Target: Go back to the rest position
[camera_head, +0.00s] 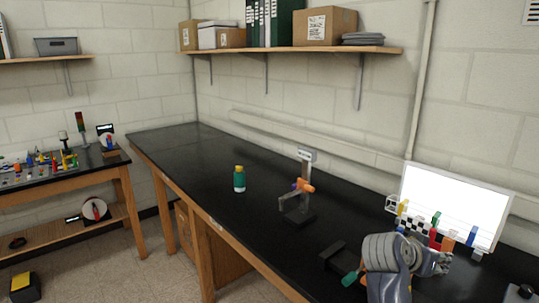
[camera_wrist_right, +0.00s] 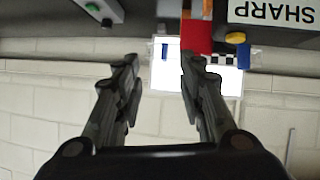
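My right arm comes in at the lower right of the head view, with its right gripper (camera_head: 440,262) in front of the white panel (camera_head: 457,203). In the right wrist view the right gripper (camera_wrist_right: 158,62) has its two fingers apart, with nothing held between them. The left gripper is outside both views. A metal extrusion frame (camera_head: 305,170) with an orange part (camera_head: 304,185) stands on the black bench, left of my right arm and apart from it.
A green bottle (camera_head: 239,181) stands on the black bench (camera_head: 195,150). Several coloured pieces (camera_head: 435,232) stand before the panel, close to my right gripper. A dark bracket (camera_head: 333,254) lies left of my arm. A shelf (camera_head: 290,50) hangs above. The bench's far left is clear.

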